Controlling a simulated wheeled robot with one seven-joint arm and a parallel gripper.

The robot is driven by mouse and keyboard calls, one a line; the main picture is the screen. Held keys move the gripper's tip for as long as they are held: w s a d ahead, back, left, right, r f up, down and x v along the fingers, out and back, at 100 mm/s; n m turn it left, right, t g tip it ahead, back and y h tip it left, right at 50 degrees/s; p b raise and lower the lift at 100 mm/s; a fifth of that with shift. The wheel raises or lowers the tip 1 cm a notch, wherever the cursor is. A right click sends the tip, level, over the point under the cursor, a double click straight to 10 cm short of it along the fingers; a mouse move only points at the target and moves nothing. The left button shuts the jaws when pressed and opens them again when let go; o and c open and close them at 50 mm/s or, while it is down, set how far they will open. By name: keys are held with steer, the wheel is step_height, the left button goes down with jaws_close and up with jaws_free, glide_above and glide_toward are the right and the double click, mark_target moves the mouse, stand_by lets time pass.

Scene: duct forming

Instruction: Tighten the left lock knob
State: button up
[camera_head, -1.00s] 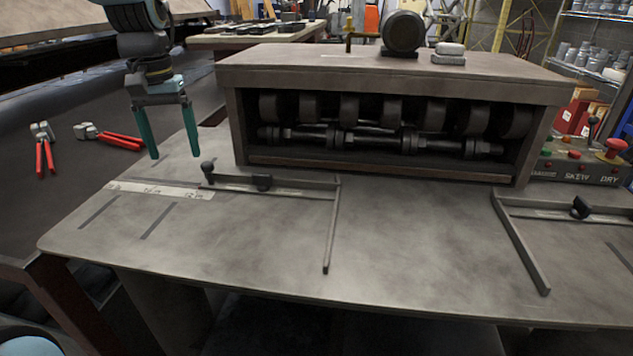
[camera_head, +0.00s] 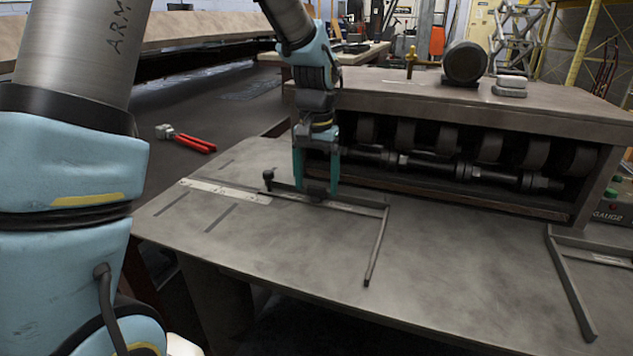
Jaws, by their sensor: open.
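The left guide (camera_head: 377,245) is an L-shaped dark metal bar on the grey machine table (camera_head: 290,265). Its black lock knob (camera_head: 316,193) sits on the back bar. My gripper (camera_head: 317,184) points down with its teal fingers apart, one on each side of the lock knob. I cannot tell whether the fingers touch it. A small dark upright post with a round top (camera_head: 268,177) stands at the left end of the same bar, to the left of my gripper.
The roller housing (camera_head: 480,125) stands right behind the guide and my gripper. A light ruler strip (camera_head: 225,191) lies left of the guide. The right guide (camera_head: 572,285) is at the far right. Red-handled snips (camera_head: 190,140) lie on the dark surface at left. The table's middle is clear.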

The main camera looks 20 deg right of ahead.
steer(key=shift+f, duration=0.5)
